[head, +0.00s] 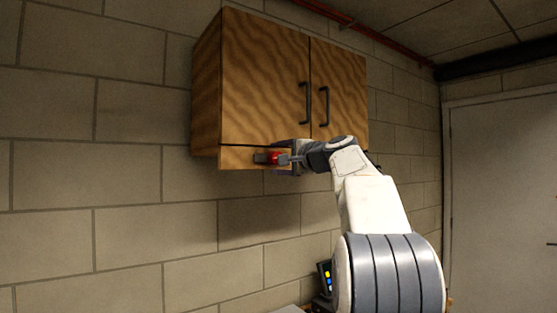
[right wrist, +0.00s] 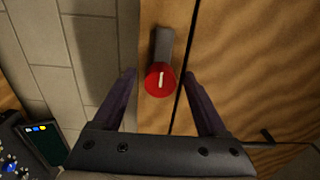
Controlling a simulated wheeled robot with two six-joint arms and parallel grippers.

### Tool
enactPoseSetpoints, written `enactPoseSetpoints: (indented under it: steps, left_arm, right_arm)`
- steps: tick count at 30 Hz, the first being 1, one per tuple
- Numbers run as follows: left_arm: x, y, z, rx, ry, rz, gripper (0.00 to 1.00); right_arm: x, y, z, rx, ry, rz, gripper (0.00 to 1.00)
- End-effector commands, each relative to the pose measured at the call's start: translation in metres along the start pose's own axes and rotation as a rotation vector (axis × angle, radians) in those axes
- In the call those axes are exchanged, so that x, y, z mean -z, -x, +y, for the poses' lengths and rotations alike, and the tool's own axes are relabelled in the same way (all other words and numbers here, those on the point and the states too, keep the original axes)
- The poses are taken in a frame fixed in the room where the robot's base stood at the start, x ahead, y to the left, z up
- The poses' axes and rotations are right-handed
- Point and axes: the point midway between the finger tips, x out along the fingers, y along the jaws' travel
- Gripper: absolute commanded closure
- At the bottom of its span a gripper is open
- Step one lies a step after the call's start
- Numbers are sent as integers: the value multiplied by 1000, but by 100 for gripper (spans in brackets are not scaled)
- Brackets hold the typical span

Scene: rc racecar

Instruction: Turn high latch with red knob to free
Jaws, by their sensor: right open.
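The high latch (head: 262,157) is a dark bar with a red knob (head: 275,158) on the lower front strip of the wooden wall cabinet. In the head view the bar lies roughly level, pointing left from the knob. In the right wrist view the red knob (right wrist: 160,80) carries a white mark, and the dark bar (right wrist: 163,44) extends up from it. My right gripper (head: 286,159) is at the knob. In the wrist view its two fingers (right wrist: 159,84) are apart, one on each side of the knob, with gaps on both sides. My left gripper is not in view.
The cabinet (head: 265,80) has two doors with dark handles (head: 306,103) above the latch. A block wall (head: 125,180) is behind it. A dark device with a lit screen (head: 326,280) stands below, near my arm. Free air lies left of the cabinet.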

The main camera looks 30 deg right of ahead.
Motion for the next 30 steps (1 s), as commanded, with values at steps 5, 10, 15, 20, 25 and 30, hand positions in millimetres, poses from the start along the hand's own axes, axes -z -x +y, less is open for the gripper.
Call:
enactPoseSetpoints:
  steps: [5, 10, 15, 20, 25, 30]
  left_arm:
    - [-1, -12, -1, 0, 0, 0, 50]
    - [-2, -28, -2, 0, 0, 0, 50]
    - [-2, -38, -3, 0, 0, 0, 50]
    - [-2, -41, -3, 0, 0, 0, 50]
    - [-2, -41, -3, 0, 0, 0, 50]
    - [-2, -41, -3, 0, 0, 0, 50]
  right_arm:
    - [1, 19, 2, 3, 2, 3, 25]
    - [1, 54, 4, 2, 3, 5, 25]
    - [1, 84, 3, 1, 1, 4, 25]
    - [1, 100, 2, -1, 0, 2, 25]
    - [0, 104, 1, -1, -1, 0, 25]
    - [0, 104, 0, -1, 0, 0, 25]
